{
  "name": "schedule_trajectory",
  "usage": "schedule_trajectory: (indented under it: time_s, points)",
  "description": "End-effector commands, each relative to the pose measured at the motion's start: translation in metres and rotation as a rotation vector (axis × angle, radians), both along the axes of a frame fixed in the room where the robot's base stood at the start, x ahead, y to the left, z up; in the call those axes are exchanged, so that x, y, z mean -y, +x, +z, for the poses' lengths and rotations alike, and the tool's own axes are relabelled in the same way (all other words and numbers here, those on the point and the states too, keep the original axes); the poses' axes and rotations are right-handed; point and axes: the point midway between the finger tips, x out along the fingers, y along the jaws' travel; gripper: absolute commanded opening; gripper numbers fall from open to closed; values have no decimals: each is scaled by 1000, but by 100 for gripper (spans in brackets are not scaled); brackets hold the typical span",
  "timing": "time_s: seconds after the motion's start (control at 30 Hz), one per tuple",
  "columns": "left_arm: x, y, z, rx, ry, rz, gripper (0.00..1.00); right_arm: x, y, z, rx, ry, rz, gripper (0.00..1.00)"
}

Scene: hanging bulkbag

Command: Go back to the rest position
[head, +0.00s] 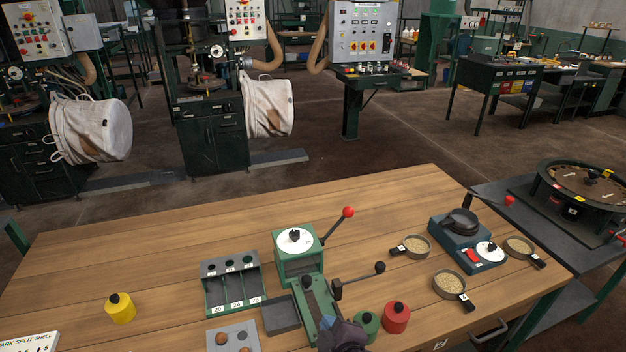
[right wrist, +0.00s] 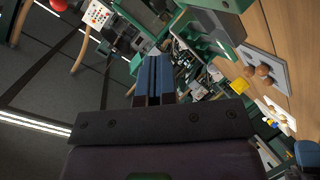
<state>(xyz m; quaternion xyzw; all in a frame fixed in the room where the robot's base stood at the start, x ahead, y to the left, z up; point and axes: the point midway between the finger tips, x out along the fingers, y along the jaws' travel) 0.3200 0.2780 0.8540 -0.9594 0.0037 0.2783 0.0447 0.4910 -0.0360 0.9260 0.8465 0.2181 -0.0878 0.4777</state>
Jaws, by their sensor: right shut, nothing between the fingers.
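My right gripper (head: 340,335) shows at the bottom edge of the head view, in front of the green bench press and beside the green weight. In the right wrist view its two blue fingers (right wrist: 153,78) are together with nothing between them. My left gripper is not in the head view. Two white bulk bags hang from the machines at the back: a left bag (head: 92,129) and a middle bag (head: 268,106), which has a brown patch.
The wooden workbench (head: 150,250) fills the foreground. On it stand the press (head: 298,262) with a red-knobbed lever, a three-slot tray (head: 232,286), a yellow weight (head: 120,308), a red weight (head: 396,317), a green weight (head: 367,324) and pans of grain (head: 449,284). The bench's left part is mostly clear.

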Motion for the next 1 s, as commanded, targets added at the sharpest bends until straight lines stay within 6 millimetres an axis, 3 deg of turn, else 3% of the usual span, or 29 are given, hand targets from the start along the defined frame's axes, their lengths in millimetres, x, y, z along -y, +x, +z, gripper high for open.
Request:
schedule_trajectory:
  time_s: [0.1, 0.23, 0.4, 0.5, 0.7, 1.0]
  points:
    - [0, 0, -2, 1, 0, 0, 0, 51, -15, -7, -108, 365, -173, 0]
    - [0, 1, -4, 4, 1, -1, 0, 118, -43, -17, -182, 694, -369, 0]
    - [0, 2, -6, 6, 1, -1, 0, 195, -95, -39, -216, 813, -555, 0]
    - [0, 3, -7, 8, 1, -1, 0, 225, -125, -55, -236, 794, -632, 0]
    - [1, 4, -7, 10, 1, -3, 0, 241, -163, -77, -284, 763, -693, 0]
    - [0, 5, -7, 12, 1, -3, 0, 241, -167, -79, -291, 759, -697, 0]
